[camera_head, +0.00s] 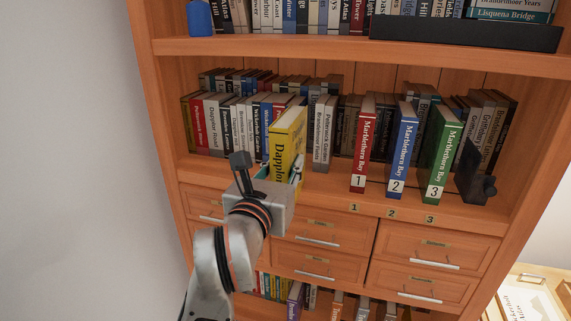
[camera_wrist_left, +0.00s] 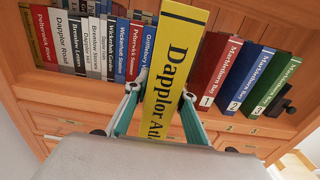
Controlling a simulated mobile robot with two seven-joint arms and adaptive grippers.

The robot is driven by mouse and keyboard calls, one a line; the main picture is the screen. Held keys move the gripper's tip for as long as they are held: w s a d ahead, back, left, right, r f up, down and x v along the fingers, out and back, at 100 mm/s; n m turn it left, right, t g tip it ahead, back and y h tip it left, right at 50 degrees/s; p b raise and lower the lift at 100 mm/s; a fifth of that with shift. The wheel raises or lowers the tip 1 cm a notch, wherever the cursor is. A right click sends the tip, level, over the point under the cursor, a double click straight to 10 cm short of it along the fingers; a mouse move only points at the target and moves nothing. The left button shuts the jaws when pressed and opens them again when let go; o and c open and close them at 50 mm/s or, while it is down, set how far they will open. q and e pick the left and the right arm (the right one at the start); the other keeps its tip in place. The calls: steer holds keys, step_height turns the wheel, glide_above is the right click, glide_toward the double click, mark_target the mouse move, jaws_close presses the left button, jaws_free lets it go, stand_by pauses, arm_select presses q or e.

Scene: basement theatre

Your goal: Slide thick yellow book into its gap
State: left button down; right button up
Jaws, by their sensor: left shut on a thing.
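The thick yellow book (camera_head: 287,143) is upright in front of the row of books on the middle shelf. My left gripper (camera_head: 272,174) is shut on it by the lower part of its spine. In the left wrist view the yellow book (camera_wrist_left: 171,75) stands between the two fingers (camera_wrist_left: 158,115), its spine facing the camera and slightly tilted. The book hides part of the row, so I cannot tell how far it is in its gap. Thin books stand to its left and a grey-white book (camera_head: 325,133) to its right. My right gripper is not in view.
Red (camera_head: 363,145), blue (camera_head: 402,150) and green (camera_head: 440,155) numbered books stand to the right, with a dark bookend (camera_head: 472,175) beyond. The shelf's front edge (camera_head: 330,193) and drawers (camera_head: 325,232) lie below. The upper shelf board (camera_head: 300,47) is above.

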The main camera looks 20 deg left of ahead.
arm_select(q)
steer(key=shift+r, duration=0.15)
steer(key=shift+w+b, duration=0.6)
steer(key=shift+w, duration=2.25)
steer(key=w+b, duration=0.2)
steer(key=w, duration=0.7)
steer(key=shift+d, duration=0.15)
stand_by(2.8)
steer(key=c, duration=1.6)
jaws_free()
steer(key=s, duration=1.2)
